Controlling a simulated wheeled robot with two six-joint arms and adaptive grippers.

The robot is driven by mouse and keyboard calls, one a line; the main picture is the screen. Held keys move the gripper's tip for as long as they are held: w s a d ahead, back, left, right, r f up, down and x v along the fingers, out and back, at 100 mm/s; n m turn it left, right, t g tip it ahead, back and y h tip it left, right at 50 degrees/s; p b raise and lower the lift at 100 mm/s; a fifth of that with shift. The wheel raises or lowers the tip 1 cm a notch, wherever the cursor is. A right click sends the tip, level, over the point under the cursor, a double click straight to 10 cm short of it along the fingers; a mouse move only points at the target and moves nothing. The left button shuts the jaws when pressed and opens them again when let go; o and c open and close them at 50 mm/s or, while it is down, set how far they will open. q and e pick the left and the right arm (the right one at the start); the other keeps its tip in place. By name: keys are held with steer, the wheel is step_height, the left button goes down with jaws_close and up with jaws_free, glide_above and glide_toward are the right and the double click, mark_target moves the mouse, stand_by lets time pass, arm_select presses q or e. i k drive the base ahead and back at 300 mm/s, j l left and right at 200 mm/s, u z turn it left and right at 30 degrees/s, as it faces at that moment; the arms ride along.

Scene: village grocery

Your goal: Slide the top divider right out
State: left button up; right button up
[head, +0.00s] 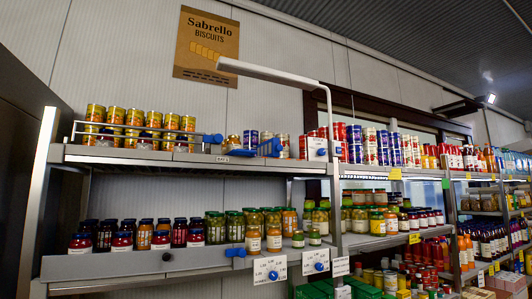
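On the top shelf (110,155), a thin metal rail (120,126) runs in front of a row of yellow-labelled cans (115,118) and ends at a blue piece (212,138). A larger blue piece (271,147) sits farther right near the shelf's front edge, beside a small tag. I cannot tell which of these parts belongs to the top divider. A blue knob (235,252) is on the front of the shelf below. Neither of my grippers is in view.
Jars (160,238) fill the lower shelf (130,266). Red and blue cans (355,145) stand on the shelves to the right. White dial plates (270,270) hang at the shelf front. A lamp arm (270,75) arches above the top shelf. A biscuit sign (207,46) is on the wall.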

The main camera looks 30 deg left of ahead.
mark_target(271, 148)
steer(key=i+l+u, duration=0.15)
steer(key=i+u, duration=0.3)
steer(key=i+l+u, duration=0.2)
steer(key=u, duration=0.25)
steer(key=i+l+u, duration=0.55)
steer(key=l+u, duration=0.3)
steer(key=i+l+u, duration=0.15)
steer(key=l+u, duration=0.3)
